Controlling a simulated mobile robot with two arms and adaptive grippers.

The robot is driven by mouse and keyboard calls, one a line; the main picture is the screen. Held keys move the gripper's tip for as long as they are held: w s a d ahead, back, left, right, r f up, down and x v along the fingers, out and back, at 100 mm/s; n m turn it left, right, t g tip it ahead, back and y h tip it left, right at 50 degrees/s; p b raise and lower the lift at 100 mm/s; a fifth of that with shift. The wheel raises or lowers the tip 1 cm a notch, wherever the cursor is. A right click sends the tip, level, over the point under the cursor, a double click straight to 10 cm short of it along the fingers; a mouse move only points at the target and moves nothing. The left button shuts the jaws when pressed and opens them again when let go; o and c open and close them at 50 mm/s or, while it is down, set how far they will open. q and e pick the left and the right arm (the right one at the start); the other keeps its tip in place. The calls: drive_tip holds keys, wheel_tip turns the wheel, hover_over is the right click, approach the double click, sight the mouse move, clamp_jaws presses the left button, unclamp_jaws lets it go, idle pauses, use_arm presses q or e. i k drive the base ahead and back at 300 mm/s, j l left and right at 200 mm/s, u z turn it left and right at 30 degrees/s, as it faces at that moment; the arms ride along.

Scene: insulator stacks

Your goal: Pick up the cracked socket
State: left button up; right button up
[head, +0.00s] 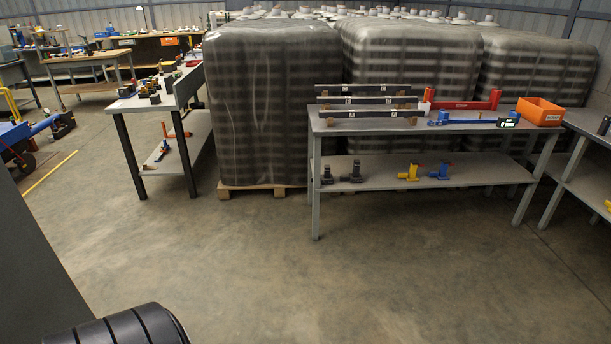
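I cannot make out a cracked socket in the head view. Small dark and yellow parts (154,92) stand on the left workbench (128,104), too small to tell apart. The right workbench (350,126) carries long bar-like tools (365,101), a red tool (465,105), a blue tool (462,122) and an orange bin (540,111). Dark fittings (340,174) and yellow and blue fittings (411,173) stand on its lower shelf. Neither of my grippers is in view.
Wrapped insulator stacks (262,105) on pallets stand behind and between the benches. Another bench (590,130) is at the right edge. A blue cart (15,135) stands at the left. Concrete floor (330,280) in front is clear. More benches (95,65) stand far left.

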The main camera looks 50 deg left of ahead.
sight(353, 179)
drive_tip(key=i+j+u, duration=0.5)
drive_tip(key=u, duration=0.2)
drive_tip(key=i+j+u, duration=0.1)
drive_tip(key=i+u, duration=0.25)
drive_tip(key=k, duration=0.05)
